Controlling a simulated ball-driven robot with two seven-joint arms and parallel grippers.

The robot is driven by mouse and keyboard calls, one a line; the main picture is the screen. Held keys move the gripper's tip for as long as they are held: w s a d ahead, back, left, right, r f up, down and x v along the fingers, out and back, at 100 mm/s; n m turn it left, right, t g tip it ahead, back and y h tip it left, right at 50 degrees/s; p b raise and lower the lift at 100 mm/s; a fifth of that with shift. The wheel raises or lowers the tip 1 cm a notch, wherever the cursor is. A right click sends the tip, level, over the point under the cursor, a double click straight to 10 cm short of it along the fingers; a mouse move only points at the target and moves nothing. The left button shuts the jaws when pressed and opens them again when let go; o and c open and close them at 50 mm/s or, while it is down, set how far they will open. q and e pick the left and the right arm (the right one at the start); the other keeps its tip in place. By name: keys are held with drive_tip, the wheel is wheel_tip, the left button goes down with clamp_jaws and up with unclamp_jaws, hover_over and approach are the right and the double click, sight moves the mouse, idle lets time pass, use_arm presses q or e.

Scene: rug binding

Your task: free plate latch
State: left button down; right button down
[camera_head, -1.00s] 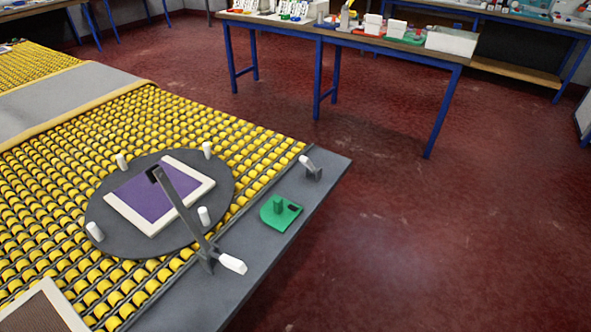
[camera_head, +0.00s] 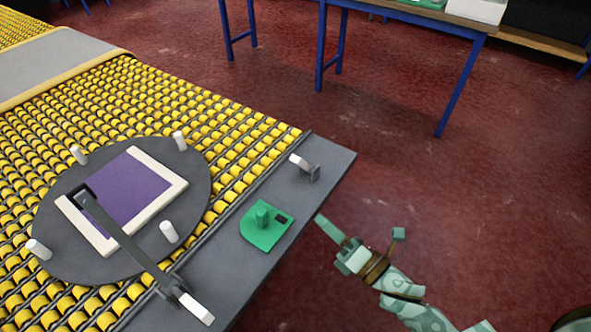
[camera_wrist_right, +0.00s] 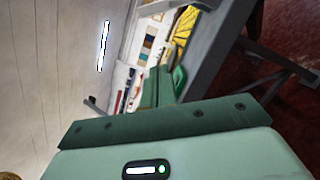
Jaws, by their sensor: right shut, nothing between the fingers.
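A dark round plate (camera_head: 75,225) with several white pegs lies on the roller table. A purple panel with a cream border (camera_head: 130,190) lies on it. A long dark lever (camera_head: 125,240) with a white handle (camera_head: 196,308) is pivoted at the table's edge strip and reaches over the panel. A small grey latch-like bracket with a white tip (camera_head: 305,166) stands near the strip's far corner. I cannot tell which is the plate latch. My right gripper (camera_head: 328,228) is shut and empty, right of the strip; its fingers also show in the wrist view (camera_wrist_right: 160,88). My left gripper is out of view.
A green piece with a peg and a dark slot (camera_head: 266,232) lies on the grey edge strip (camera_head: 225,255), between lever and bracket. Yellow rollers (camera_head: 235,130) cover the table. A blue-legged bench (camera_head: 460,75) stands behind. Red floor is open to the right.

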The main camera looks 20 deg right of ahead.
sight(302, 164)
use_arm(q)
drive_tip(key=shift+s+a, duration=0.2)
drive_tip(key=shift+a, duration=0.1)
use_arm(e)
drive_tip(key=shift+f, duration=0.1)
drive_tip(key=b+x, duration=0.1)
drive_tip(key=x, duration=0.9)
drive_tip(key=shift+w, duration=0.1)
use_arm(q)
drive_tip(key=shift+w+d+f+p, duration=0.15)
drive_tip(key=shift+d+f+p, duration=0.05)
drive_tip(key=shift+p, duration=0.1)
use_arm(e)
drive_tip(key=shift+w+d+r, duration=0.45)
drive_tip(key=shift+d+r, duration=0.15)
drive_tip(key=shift+d, duration=0.05)
drive_tip(key=shift+w+d+r, duration=0.45)
drive_tip(key=shift+d+r, duration=0.1)
drive_tip(key=shift+d, duration=0.1)
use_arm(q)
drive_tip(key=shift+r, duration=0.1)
use_arm(e)
drive_tip(key=shift+r, duration=0.1)
